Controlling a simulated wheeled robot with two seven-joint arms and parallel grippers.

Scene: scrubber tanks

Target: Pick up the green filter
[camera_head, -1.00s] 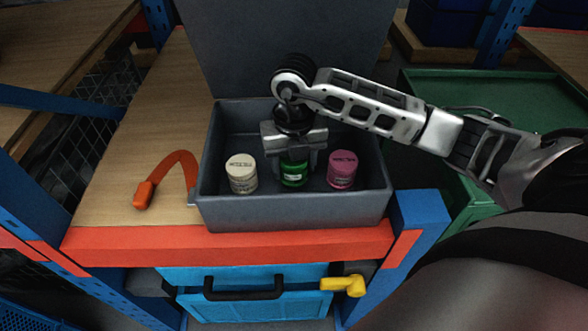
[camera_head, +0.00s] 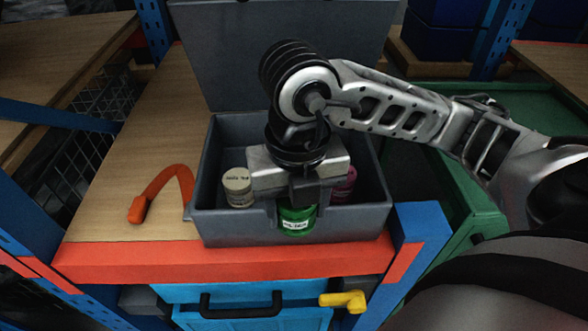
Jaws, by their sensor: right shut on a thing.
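The green filter (camera_head: 297,221) is a small green cylinder with a white label. My right gripper (camera_head: 296,200) is shut on its top and holds it at the front of the grey box (camera_head: 225,231), in front of the box's front wall in the picture. The gripper hides the filter's upper part. The cream filter (camera_head: 237,188) stands in the box to the left. The pink filter (camera_head: 344,187) is in the box to the right, partly hidden by my gripper. My left gripper is not in view.
The box's lid (camera_head: 215,60) stands open at the back. An orange strap (camera_head: 160,190) lies on the wooden bench (camera_head: 110,215) to the left. Below are a blue drawer (camera_head: 250,312) and a yellow handle (camera_head: 343,301). A green bin (camera_head: 480,205) is at the right.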

